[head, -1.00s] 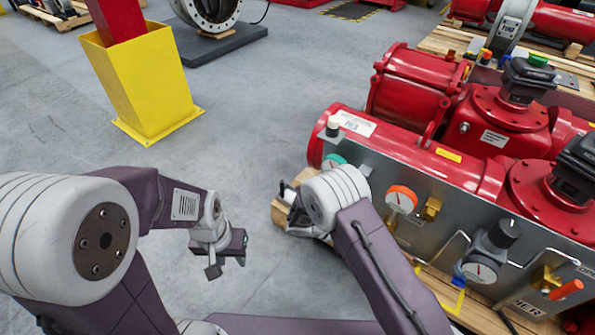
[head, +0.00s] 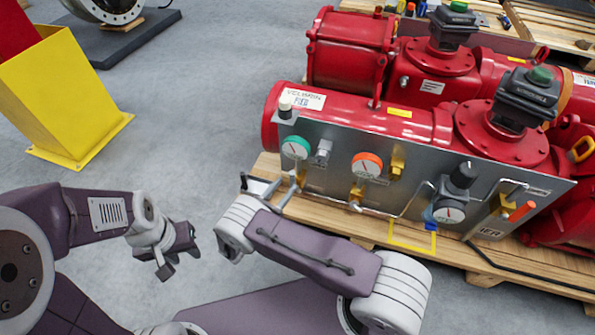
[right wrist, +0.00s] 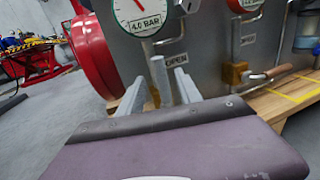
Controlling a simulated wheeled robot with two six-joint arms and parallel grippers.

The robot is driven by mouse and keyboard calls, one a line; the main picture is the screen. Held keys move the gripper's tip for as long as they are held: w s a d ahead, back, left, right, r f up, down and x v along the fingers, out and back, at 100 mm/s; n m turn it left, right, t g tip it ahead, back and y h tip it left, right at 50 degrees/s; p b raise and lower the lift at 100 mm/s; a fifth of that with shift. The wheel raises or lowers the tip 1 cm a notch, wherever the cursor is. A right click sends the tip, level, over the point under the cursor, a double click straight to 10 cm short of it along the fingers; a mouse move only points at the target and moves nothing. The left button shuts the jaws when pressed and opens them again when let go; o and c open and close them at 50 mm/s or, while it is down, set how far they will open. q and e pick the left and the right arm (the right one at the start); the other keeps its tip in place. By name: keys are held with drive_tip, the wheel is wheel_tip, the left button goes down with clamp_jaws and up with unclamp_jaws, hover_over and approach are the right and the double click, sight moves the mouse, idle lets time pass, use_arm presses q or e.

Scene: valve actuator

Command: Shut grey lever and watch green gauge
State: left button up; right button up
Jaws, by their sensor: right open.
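The green-rimmed gauge (head: 296,148) sits at the left end of the grey panel. Its lower part shows in the right wrist view (right wrist: 143,14), with a white dial, a red needle and a 4.0 BAR label; its top is cut off. Below it, the grey lever (right wrist: 159,76) stands about upright beside the word OPEN. My right gripper (head: 268,188) is open in front of the panel's left end. In the right wrist view its fingers (right wrist: 160,84) are on either side of the lever; I cannot tell whether they touch it. My left gripper (head: 178,261) is open and empty over the floor.
An orange-rimmed gauge (head: 367,165), a brass valve (head: 397,160) and a black-knobbed regulator (head: 460,180) are farther right on the panel (head: 330,178). Red actuators (head: 400,118) lie behind it on a wooden pallet (head: 380,232). Free floor lies to the left.

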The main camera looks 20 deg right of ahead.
drive_tip(key=b+x, duration=0.3)
drive_tip(key=x, duration=0.4)
drive_tip(key=shift+w+d+f, duration=0.15)
drive_tip(key=shift+w+d, duration=0.05)
drive_tip(key=shift+d, duration=0.05)
drive_tip(key=shift+w+d, duration=0.2)
clamp_jaws()
idle(0.9)
